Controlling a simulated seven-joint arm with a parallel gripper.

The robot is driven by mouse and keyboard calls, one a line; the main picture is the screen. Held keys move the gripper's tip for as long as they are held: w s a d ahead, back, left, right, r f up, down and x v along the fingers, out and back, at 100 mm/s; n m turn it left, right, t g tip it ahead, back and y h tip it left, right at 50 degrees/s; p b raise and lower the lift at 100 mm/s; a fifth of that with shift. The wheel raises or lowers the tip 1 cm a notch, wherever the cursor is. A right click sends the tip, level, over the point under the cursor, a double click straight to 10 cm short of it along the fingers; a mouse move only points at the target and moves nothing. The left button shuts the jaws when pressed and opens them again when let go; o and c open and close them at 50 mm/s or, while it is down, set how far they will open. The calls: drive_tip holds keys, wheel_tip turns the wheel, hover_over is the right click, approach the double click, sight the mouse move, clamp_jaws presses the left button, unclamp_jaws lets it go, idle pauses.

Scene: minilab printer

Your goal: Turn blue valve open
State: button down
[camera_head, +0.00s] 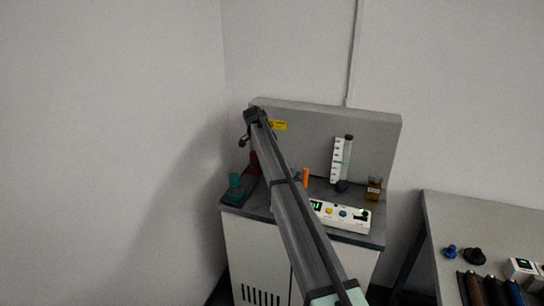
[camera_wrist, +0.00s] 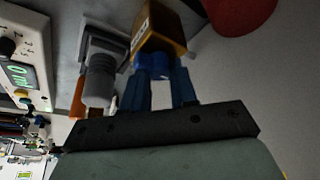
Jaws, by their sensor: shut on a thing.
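In the wrist view, my gripper (camera_wrist: 161,75) has its two blue fingers pointing up the picture at a brass-coloured valve body (camera_wrist: 163,28). A rounded blue valve knob (camera_wrist: 152,62) sits at the near face of that body, at the fingertips. The fingers are shut on the blue knob and partly cover it. I cannot tell the angle of the knob. In the head view, my arm crosses the workbench and hides the fingertips and the blue valve.
In the wrist view, a grey fitting (camera_wrist: 100,75) with an orange handle (camera_wrist: 77,100) stands close left of my fingers. A red object (camera_wrist: 238,12) is at the upper right. A control box (camera_wrist: 22,72) with a green display is at the left. In the head view, a teal object (camera_head: 235,188) stands left.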

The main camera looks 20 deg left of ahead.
idle(0.4)
drive_tip(key=c, duration=0.9)
unclamp_jaws()
drive_tip(key=shift+r, duration=0.1)
drive_tip(key=v, duration=1.3)
drive_tip(key=shift+r, duration=0.3)
drive_tip(key=shift+s+a, duration=0.15)
drive_tip(key=shift+a, duration=0.05)
